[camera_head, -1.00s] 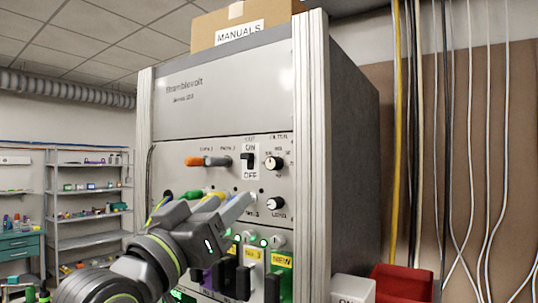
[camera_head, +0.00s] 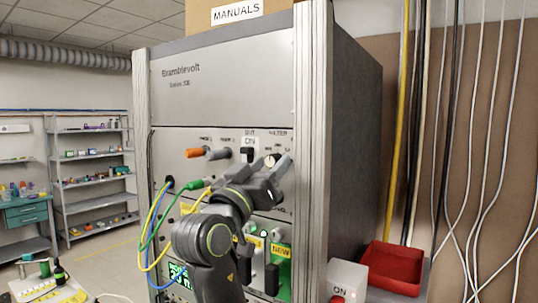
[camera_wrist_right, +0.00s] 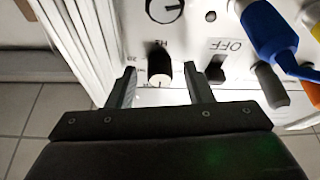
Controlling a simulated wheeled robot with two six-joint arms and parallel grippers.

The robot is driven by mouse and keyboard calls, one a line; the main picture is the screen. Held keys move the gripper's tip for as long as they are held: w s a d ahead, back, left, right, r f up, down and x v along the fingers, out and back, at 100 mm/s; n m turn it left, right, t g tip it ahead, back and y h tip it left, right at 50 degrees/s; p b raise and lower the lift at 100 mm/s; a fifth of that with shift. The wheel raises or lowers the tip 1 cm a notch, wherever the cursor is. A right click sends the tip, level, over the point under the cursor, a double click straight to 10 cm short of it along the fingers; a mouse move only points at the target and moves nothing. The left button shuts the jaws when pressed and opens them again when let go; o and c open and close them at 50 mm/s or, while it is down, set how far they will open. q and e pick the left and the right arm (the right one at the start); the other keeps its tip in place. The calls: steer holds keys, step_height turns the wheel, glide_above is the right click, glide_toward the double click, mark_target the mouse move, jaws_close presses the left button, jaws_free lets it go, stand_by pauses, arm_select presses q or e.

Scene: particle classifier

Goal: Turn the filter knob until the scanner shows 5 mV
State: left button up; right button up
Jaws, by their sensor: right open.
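The filter knob (camera_head: 271,160), black with a pale face, is on the upper right of the grey panel, partly hidden by my gripper. In the right wrist view the knob (camera_wrist_right: 160,66) stands between the two fingers, with a gap on each side. My right gripper (camera_head: 269,168) is open, its fingertips close to the panel on either side of the knob; it also shows in the right wrist view (camera_wrist_right: 160,83). A small screen with green digits (camera_head: 181,275), apparently the scanner's, is low on the rack, too small to read surely. My left gripper is not in view.
An ON/OFF switch (camera_head: 248,154) sits just left of the knob. Another knob (camera_wrist_right: 165,8) shows near it in the wrist view. A red tray (camera_head: 392,270) is at right.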

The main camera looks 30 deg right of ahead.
steer(key=shift+w+d+r, duration=0.1)
steer(key=shift+d, duration=0.15)
steer(key=shift+c, duration=0.4)
steer(key=c, duration=0.9)
steer(key=shift+b, duration=0.45)
steer(key=m+g+b, duration=0.1)
steer(key=m+b, duration=0.1)
steer(key=m+g+b, duration=0.1)
steer(key=m+b, duration=0.2)
steer(key=m+g+h+b, duration=0.1)
steer(key=m+g+b, duration=0.1)
steer(key=b, duration=0.1)
steer(key=shift+w+a+f+m, duration=0.1)
steer(key=shift+w+f+m, duration=0.05)
steer(key=shift+f+m, duration=0.15)
steer(key=m+b, duration=0.1)
steer(key=m+g, duration=0.1)
steer(key=m, duration=0.1)
steer(key=shift+r+g+b, duration=0.2)
steer(key=shift+g+b, duration=0.1)
steer(key=shift+b, duration=0.1)
steer(key=shift+w+r+m+g+b, duration=0.1)
steer(key=shift+m+g+b, duration=0.35)
steer(key=shift+m, duration=0.55)
